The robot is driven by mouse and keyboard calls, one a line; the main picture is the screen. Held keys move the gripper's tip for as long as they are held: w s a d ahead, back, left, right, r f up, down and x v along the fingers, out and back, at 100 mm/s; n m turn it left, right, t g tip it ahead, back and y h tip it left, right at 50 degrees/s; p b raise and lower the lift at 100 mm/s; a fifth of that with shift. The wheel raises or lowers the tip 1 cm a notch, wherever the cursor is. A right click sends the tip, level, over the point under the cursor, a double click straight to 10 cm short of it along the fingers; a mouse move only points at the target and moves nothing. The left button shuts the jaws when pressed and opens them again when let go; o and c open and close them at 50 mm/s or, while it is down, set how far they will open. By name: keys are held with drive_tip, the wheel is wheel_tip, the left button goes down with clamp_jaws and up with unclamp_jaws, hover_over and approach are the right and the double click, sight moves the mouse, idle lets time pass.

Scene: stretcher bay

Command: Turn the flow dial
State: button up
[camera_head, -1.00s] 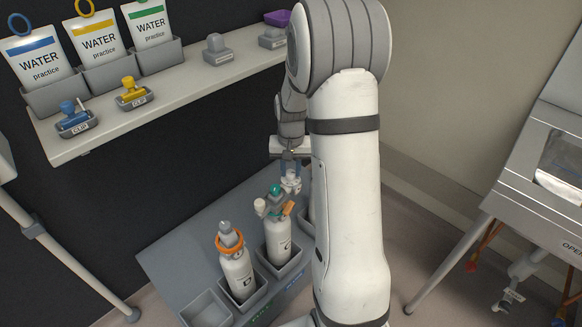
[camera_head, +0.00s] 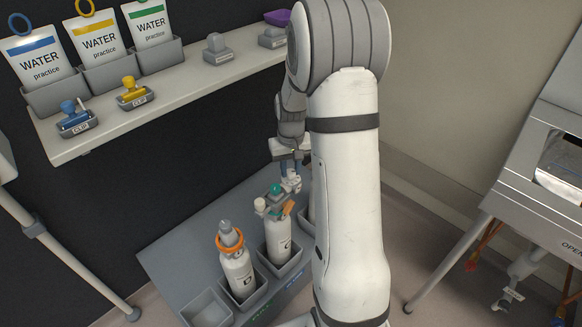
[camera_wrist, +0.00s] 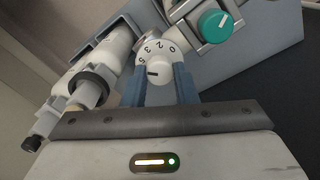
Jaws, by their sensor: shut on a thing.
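The flow dial (camera_wrist: 157,62) is a white round knob with black numerals along its upper edge and a short dark mark lower on its face. My gripper (camera_wrist: 160,82) has its two blue fingers on either side of the dial, shut on it. In the head view my gripper (camera_head: 290,172) reaches down to the regulator on top of a white cylinder (camera_head: 278,236) in a grey holder. A teal knob (camera_wrist: 215,25) on the same regulator is beside the dial; it also shows in the head view (camera_head: 275,190). My arm hides part of the rack.
A second white cylinder with an orange ring (camera_head: 230,238) stands left in the rack (camera_head: 180,246). In the wrist view another cylinder (camera_wrist: 100,62) lies close left of my fingers. A shelf (camera_head: 185,92) with water pouches and clips is above. A grey cabinet (camera_head: 520,185) stands right.

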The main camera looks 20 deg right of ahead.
sight(290, 172)
drive_tip(key=o, duration=1)
drive_tip(key=shift+r, duration=0.1)
wheel_tip(290, 172, up, 8)
drive_tip(key=shift+f+p, duration=0.25)
drive_tip(key=shift+p, duration=0.25)
drive_tip(key=shift+r, duration=0.1)
drive_tip(key=shift+s+a+r, duration=0.15)
drive_tip(key=shift+r, duration=0.15)
drive_tip(key=s+a+r+p, duration=0.3)
drive_tip(key=s+r, duration=0.2)
drive_tip(key=s, duration=0.2)
drive_tip(key=s+a+r+n+t+p, duration=0.1)
drive_tip(key=s+a+r+p, duration=0.2)
drive_tip(key=s+r, duration=0.3)
drive_tip(key=s+a+r+t+p, duration=0.1)
drive_tip(key=s+a+r+p, duration=0.2)
drive_tip(key=s+r, duration=0.3)
drive_tip(key=s+a, duration=0.1)
drive_tip(key=s, duration=0.2)
drive_tip(key=shift+a, duration=0.3)
